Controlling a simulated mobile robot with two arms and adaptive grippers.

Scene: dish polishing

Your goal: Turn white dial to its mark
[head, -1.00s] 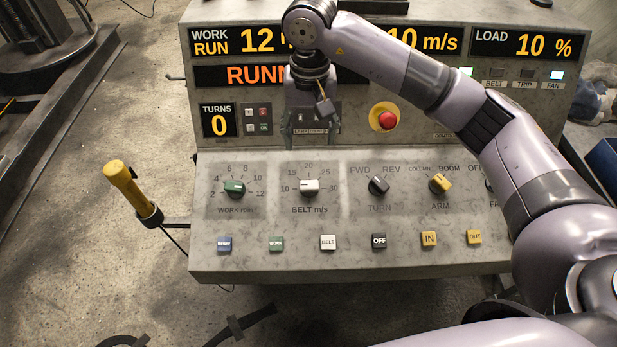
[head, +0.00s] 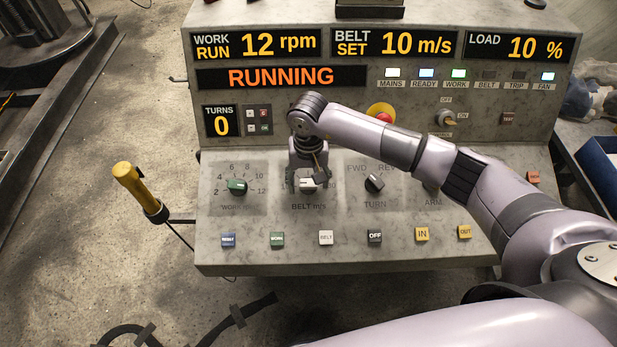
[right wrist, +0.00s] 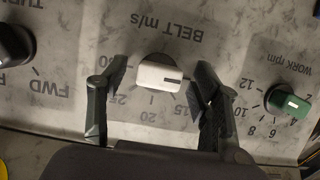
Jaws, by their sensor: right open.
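The white dial (head: 309,184) is the BELT m/s knob on the sloped panel, partly hidden by my right gripper (head: 308,178) in the head view. In the right wrist view the white dial (right wrist: 158,74) sits between the two spread fingers of my right gripper (right wrist: 158,98), with a gap on each side. The dial's dark line points right in that view, toward the 10 side of the scale. Its scale numbers 15, 20, 25 and 30 show around it. The BELT SET display (head: 408,43) reads 10 m/s. My left gripper is not in view.
The green WORK rpm dial (head: 237,187) is left of the white one; the black TURN dial (head: 374,183) is right of it. Several buttons line the panel's front edge. A red stop button (head: 383,117) is partly behind my right arm. A yellow-handled stick (head: 138,188) stands at left.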

